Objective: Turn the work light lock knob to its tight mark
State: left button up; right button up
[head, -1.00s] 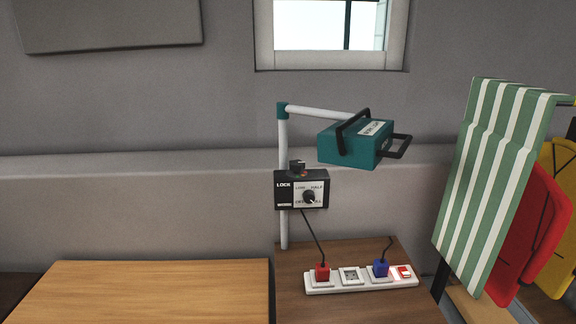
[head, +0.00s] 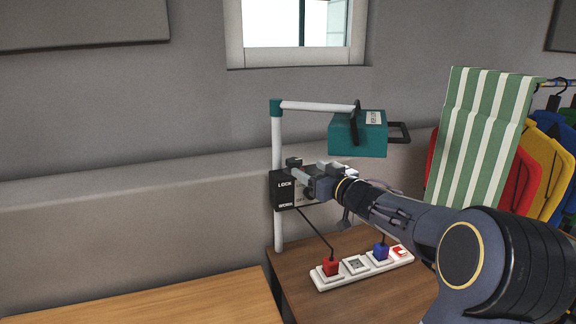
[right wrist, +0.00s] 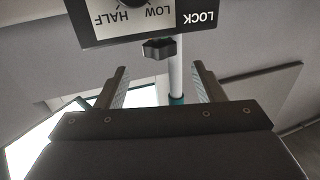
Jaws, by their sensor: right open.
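The lock knob (head: 293,161) is a small dark knob on top of the black control box (head: 284,196) marked LOCK, on a white pole (head: 277,230). In the upside-down right wrist view, the lobed black knob (right wrist: 158,48) shows in front of the pole, beyond my fingertips. My right gripper (head: 309,174) is in front of the box; in the wrist view the right gripper (right wrist: 160,70) is open, its fingers either side of the knob's line, with nothing between them. No tight mark is readable. My left gripper is out of view.
The teal work light (head: 345,138) hangs from the pole's arm, above and right of my gripper. A white power strip (head: 330,282) with red and blue plugs lies on the brown table (head: 330,306). A striped cloth (head: 477,140) hangs at right.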

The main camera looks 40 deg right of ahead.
aim_at(299, 163)
jog(key=w, duration=0.5)
jog(key=shift+w+d, duration=0.1)
jog(key=shift+w, duration=0.05)
jog(key=c, duration=1)
